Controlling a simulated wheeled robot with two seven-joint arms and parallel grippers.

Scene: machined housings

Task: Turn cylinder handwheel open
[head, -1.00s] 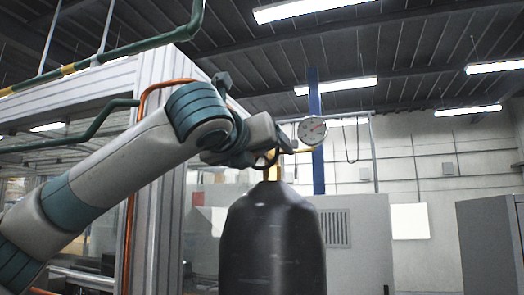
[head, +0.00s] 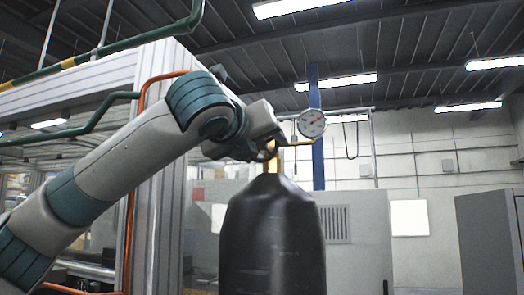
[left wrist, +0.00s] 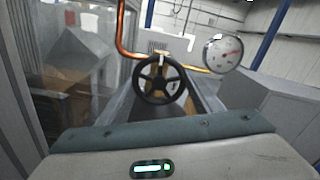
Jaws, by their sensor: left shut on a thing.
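A tall black gas cylinder (head: 272,240) stands upright in the middle of the head view, with a brass valve (head: 271,165) on top. My left gripper (head: 270,147) is at the valve, and its hand hides most of the handwheel there. In the left wrist view the dark spoked handwheel (left wrist: 160,80) lies straight ahead of the hand. The left gripper is shut on the handwheel, though its fingertips are hard to make out. A round pressure gauge (head: 311,123) sits on a brass pipe right of the valve; it also shows in the left wrist view (left wrist: 222,53). My right gripper is in neither view.
A framed machine enclosure (head: 158,190) with an orange pipe (head: 142,130) stands close on the left. Grey cabinets (head: 355,235) are behind the cylinder and another (head: 490,240) is at far right. The air right of the gauge is open.

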